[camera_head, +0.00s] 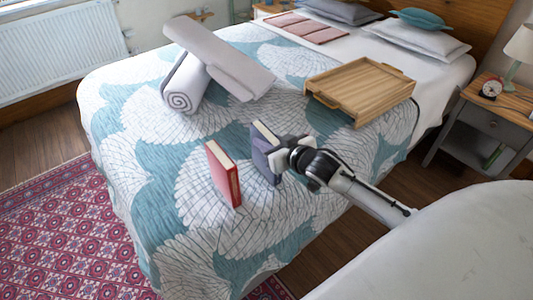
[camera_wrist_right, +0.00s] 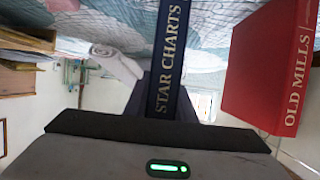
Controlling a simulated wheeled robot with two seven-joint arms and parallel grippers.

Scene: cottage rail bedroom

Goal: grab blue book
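The blue book (camera_head: 262,150) stands upright on the bed, its pale page edge facing up. In the wrist view its dark blue spine (camera_wrist_right: 168,60) reads "STAR CHARTS" and runs down to my gripper's dark front edge. Whether the fingers are closed on the book is hidden. The red book (camera_head: 222,175) stands upright to the left, apart from it; its "OLD MILLS" cover (camera_wrist_right: 262,65) shows at right in the wrist view. My left gripper is not in view.
A wooden tray (camera_head: 360,88) lies on the bed behind my right gripper. A rolled towel or blanket (camera_head: 185,82) and a folded one (camera_head: 220,58) lie farther back. A nightstand (camera_head: 483,121) stands at right. Bare bedspread surrounds the books at front and left.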

